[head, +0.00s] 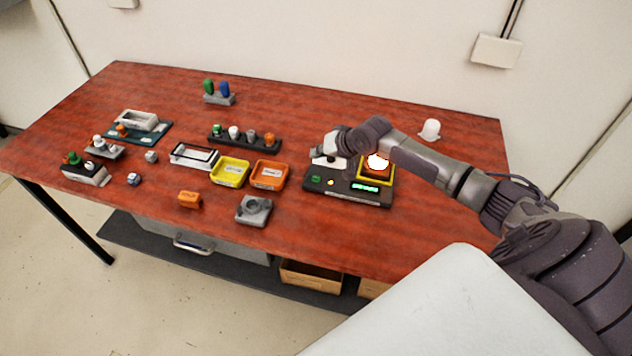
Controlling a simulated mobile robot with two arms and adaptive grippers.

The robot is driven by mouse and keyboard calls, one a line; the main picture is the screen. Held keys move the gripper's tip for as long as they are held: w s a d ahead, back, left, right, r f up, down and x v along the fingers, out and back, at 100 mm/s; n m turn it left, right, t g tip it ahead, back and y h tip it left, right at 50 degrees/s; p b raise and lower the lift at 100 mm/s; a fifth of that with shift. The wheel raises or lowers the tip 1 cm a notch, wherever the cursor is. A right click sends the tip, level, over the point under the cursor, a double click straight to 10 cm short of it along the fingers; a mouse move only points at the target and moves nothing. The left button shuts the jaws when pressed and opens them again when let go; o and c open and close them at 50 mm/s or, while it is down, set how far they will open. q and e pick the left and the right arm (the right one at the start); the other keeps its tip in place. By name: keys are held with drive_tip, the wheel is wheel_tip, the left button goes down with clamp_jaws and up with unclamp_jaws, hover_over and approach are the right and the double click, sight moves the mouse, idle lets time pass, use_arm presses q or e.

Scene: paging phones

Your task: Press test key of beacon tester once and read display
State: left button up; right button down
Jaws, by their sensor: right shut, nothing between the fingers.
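The beacon tester (345,193) is a dark box on the right half of the red-brown table. Its display (365,188) is lit green, but the text is too small to read. A beacon (377,162) glows bright orange-white in a yellow-framed square at its right end. A green key (316,180) and a small amber light (331,182) show on its front left. My right gripper (322,160) is shut and empty over the tester's back left part, hiding some of it. I cannot tell whether it touches anything. My left gripper is out of view.
A white dome (430,129) stands at the back right. The table's right front is clear.

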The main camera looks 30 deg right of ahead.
drive_tip(key=b, duration=0.4)
hover_over(318, 178)
wheel_tip(318, 178, down, 4)
drive_tip(key=shift+f, duration=1.15)
drive_tip(key=shift+f, duration=0.15)
drive_tip(key=shift+f, duration=0.3)
drive_tip(key=shift+f+b, duration=0.4)
drive_tip(key=shift+f, duration=0.1)
idle(0.7)
drive_tip(key=shift+r, duration=0.1)
drive_tip(key=shift+r+p, duration=0.85)
drive_tip(key=shift+p, duration=0.15)
